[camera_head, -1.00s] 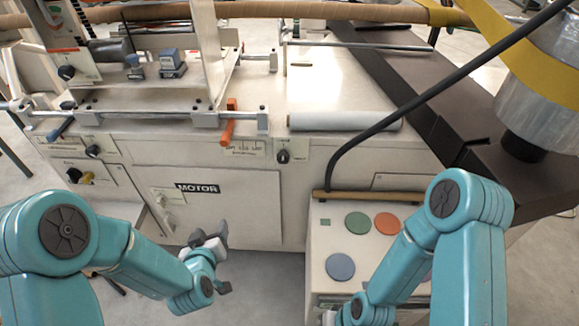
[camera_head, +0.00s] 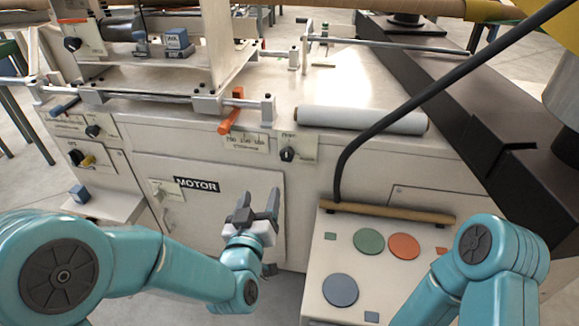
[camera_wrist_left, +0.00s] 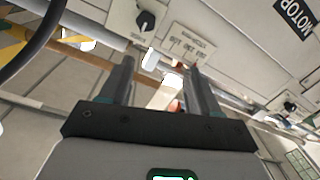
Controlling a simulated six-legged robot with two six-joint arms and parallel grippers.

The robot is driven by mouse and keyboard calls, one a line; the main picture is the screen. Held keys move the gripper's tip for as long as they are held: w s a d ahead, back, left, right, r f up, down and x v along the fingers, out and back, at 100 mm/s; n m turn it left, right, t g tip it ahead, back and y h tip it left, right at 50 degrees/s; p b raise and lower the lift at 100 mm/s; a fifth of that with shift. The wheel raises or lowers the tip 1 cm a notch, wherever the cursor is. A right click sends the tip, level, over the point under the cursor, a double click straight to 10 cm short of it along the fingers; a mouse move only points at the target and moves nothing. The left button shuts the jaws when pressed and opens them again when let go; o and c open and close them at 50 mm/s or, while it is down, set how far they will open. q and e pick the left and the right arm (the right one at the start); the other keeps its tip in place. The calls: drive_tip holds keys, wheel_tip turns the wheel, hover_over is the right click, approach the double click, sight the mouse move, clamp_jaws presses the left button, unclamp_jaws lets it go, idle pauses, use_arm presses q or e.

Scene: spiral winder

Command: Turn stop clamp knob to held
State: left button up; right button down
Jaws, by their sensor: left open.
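I cannot tell by its lettering which knob is the stop clamp knob. One black knob (camera_head: 287,154) sits on a pale plate on the machine's front, right of a small scale label (camera_head: 245,143). It also shows at the top of the left wrist view (camera_wrist_left: 146,20). An orange lever (camera_head: 231,110) hangs from the rail above the label. My left gripper (camera_head: 257,203) is open and empty, fingers pointing up in front of the MOTOR panel, below the label and apart from the knob. In the left wrist view its fingers (camera_wrist_left: 158,68) are spread. My right gripper is out of frame.
More knobs (camera_head: 93,131) and a yellow-handled one (camera_head: 88,160) are at the left. A white roll (camera_head: 362,120) lies on the machine top. A black hose (camera_head: 400,110) arcs down to a console (camera_head: 330,250) with coloured discs.

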use_arm(q)
drive_tip(key=d+b, duration=0.1)
drive_tip(key=h+b, duration=0.1)
drive_tip(key=b, duration=0.1)
approach(286, 156)
drive_tip(key=shift+m, duration=0.3)
drive_tip(key=w, duration=0.3)
drive_tip(key=w+d, duration=0.1)
drive_tip(key=w, duration=0.5)
drive_tip(key=shift+w+d, duration=0.15)
drive_tip(key=shift+d, duration=0.2)
drive_tip(key=c, duration=1)
drive_tip(key=shift+c, duration=0.2)
